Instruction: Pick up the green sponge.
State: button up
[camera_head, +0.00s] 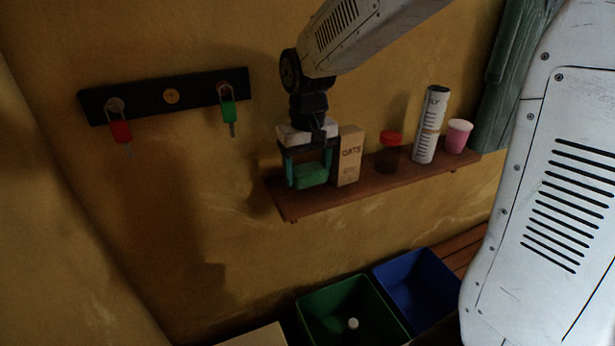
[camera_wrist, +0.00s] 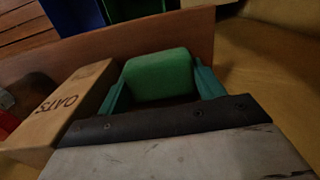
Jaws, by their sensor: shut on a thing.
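The green sponge (camera_head: 310,175) is at the left end of the wooden wall shelf (camera_head: 375,190). My gripper (camera_head: 308,172) points down over it, with its teal fingers on either side of the sponge. In the wrist view the sponge (camera_wrist: 158,75) sits between the two fingers (camera_wrist: 160,85), which are shut on it. The shelf lies beneath or just behind it; I cannot tell whether the sponge still touches the shelf.
A box of oats (camera_head: 349,157) stands right beside my gripper. Farther right are a red-lidded jar (camera_head: 388,153), a rolled newspaper (camera_head: 430,125) and a pink cup (camera_head: 458,136). A green bin (camera_head: 335,300) and a blue bin (camera_head: 420,280) stand below. A key rack (camera_head: 165,95) hangs left.

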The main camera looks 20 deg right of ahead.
jog(key=s+r, duration=0.2)
jog(key=s, duration=1.4)
jog(key=shift+d+r, duration=0.35)
jog(key=shift+d, duration=0.1)
jog(key=shift+o, duration=1.4)
jog(key=shift+c, duration=1.1)
